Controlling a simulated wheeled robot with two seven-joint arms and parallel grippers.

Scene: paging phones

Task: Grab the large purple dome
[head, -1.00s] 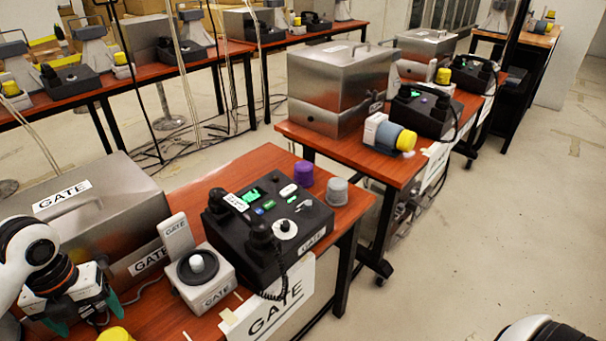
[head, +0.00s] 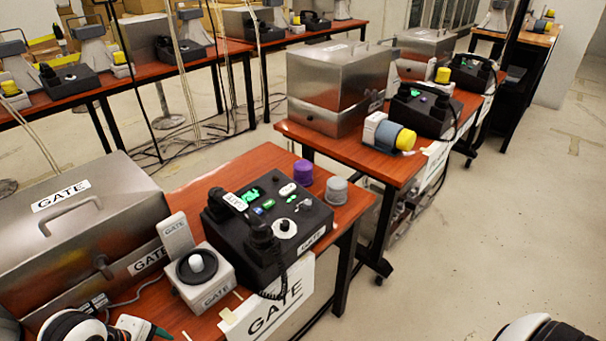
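The purple dome (head: 303,172) stands upright on the red-brown table (head: 260,158), near its far right end. It is beside the black phone console (head: 268,225) and behind a grey dome (head: 337,189). My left gripper (head: 148,333) is at the bottom left edge of the head view, low and well away from the purple dome. Only part of it shows, with one teal fingertip, so its opening is hidden. My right arm (head: 538,328) shows only as a white and black link at the bottom right; its gripper is out of view.
A second table (head: 300,134) with a metal case (head: 340,85) is behind. Floor on the right is clear.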

